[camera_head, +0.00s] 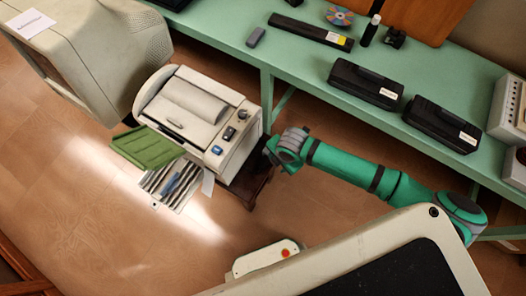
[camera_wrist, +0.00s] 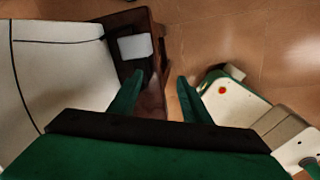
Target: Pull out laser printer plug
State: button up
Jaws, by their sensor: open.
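The laser printer, as I take it, is the cream machine (camera_head: 190,108) on a dark wooden stand (camera_head: 250,188) in the head view. In the wrist view its pale side (camera_wrist: 55,60) fills the left. A small white block (camera_wrist: 135,46) sits against the dark stand there; I cannot tell whether it is the plug. No plug or cord is clearly visible in the head view. My gripper (camera_wrist: 160,79) is open and empty, its green fingers pointing past the stand, the left fingertip close to it below the white block. In the head view my arm's end is beside the printer's right side.
A green table (camera_head: 300,65) runs behind, holding black cases (camera_head: 366,83), a long black bar (camera_head: 310,32) and a disc. A large cream machine (camera_head: 110,50) stands left. The brown floor (camera_head: 90,215) is clear in front.

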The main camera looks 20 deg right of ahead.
aim_at(264, 163)
jog(key=w+a+r+n+g, duration=0.2)
jog(key=w+a+n, duration=0.2)
jog(key=shift+h, duration=0.3)
jog(key=f, duration=1)
jog(key=shift+w, duration=0.2)
jog(key=shift+r, duration=0.1)
jog(key=shift+c, duration=0.4)
